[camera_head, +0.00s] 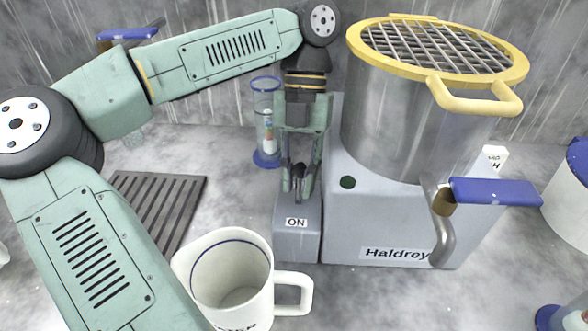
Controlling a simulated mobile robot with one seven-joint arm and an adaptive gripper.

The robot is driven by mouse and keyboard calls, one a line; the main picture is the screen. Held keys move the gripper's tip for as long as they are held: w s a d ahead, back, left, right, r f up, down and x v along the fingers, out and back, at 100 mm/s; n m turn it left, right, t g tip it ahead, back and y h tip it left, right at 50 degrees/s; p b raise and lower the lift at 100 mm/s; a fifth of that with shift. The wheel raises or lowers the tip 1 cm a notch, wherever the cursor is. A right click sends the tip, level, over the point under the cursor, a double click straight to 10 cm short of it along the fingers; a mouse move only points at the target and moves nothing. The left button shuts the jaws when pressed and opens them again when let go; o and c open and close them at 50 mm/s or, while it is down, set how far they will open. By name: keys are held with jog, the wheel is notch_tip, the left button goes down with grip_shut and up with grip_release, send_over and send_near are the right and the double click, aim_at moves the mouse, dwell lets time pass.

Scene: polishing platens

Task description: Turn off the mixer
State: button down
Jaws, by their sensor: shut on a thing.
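The mixer (350,215) is a grey machine marked "Haldrey" with a large steel drum (390,125) under a yellow-rimmed grate. On its left side is a lower grey switch box (297,245) with an "ON" label (296,223) on its front part. A small black lever (299,172) rises from the top of this box. My gripper (300,188) points down over the box and is shut on the lever. The fingers partly cover the lever and the back of the box, so any label behind is hidden.
A white mug (232,275) stands in front of the box, close to my arm. A clear blue-based cylinder (267,130) stands behind left. A dark slatted grate (160,205) lies left. A blue-handled tap (490,192) projects at the mixer's right. A white blue-topped container (570,205) stands far right.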

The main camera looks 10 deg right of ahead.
jog(key=shift+w+g, duration=0.15)
jog(key=shift+g, duration=0.35)
jog(key=shift+f, duration=0.1)
jog(key=c, duration=1.7)
grip_release()
jog(key=shift+w+d+r, duration=0.1)
jog(key=shift+w+r, duration=0.05)
jog(key=shift+r, duration=0.1)
jog(key=shift+w+d+r, duration=0.1)
jog(key=shift+w+d, duration=0.6)
jog(key=shift+w, duration=1.25)
jog(key=shift+w+d+r, duration=0.1)
jog(key=shift+w+d, duration=0.65)
jog(key=shift+w, duration=1.15)
jog(key=shift+w+d+r, duration=0.1)
jog(key=shift+w+d, duration=0.6)
jog(key=shift+w, duration=1.25)
